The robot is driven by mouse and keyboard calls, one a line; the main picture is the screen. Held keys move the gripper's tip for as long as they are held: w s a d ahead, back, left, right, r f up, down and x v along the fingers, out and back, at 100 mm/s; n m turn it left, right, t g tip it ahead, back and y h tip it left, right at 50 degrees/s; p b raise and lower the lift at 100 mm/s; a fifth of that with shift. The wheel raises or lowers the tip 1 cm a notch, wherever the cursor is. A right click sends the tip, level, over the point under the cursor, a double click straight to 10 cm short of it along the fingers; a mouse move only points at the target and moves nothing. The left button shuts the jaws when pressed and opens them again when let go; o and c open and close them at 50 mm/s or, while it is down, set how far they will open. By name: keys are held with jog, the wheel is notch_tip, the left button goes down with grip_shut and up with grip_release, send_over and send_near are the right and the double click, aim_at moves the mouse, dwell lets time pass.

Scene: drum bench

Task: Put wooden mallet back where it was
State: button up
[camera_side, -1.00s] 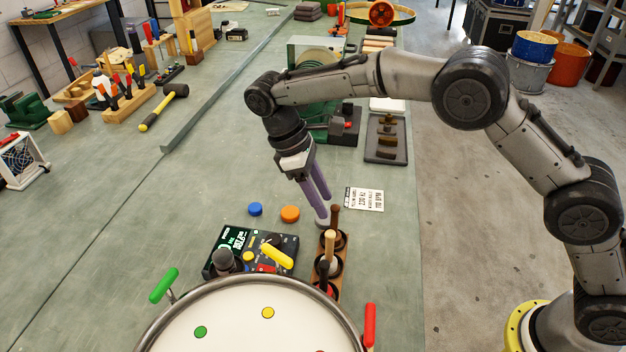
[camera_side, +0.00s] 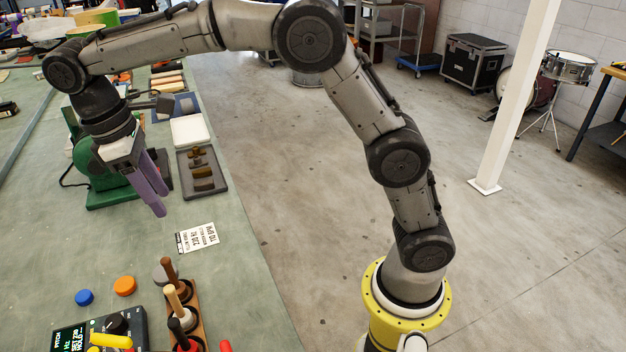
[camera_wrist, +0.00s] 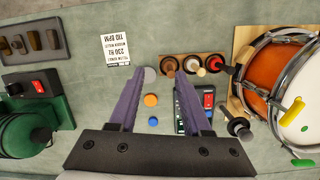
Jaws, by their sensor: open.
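A wooden rack (camera_side: 197,322) stands at the near edge of the bench with several upright handles in it. A brown wooden handle (camera_side: 170,270) stands in its far end, with a pale wooden handle (camera_side: 177,300) and a black one (camera_side: 181,333) nearer. Which one is the wooden mallet I cannot tell; their heads are mostly hidden. A grey disc (camera_side: 160,273) lies beside the brown handle; it also shows in the wrist view (camera_wrist: 150,74). My gripper (camera_side: 161,199) is open and empty, raised above the bench beyond the rack.
A printed card (camera_side: 198,238) lies between gripper and rack. Orange (camera_side: 124,285) and blue (camera_side: 84,297) discs and a dark device (camera_side: 100,330) lie left of the rack. A grey tray (camera_side: 202,172) and green machine (camera_side: 92,165) are near my gripper.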

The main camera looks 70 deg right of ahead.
jog(key=s+d+r+m+t+y, duration=0.1)
jog(key=s+d+r+m+t, duration=0.15)
jog(key=s+d, duration=0.5)
jog(key=s+d+r+m+t+y, duration=0.1)
jog(key=s+d+m+t, duration=0.25)
jog(key=s, duration=0.75)
jog(key=s+d+f+m+t, duration=0.1)
jog(key=s+d+f, duration=0.1)
jog(key=s+f, duration=0.2)
jog(key=shift+s+d, duration=0.2)
jog(key=shift+s, duration=1.05)
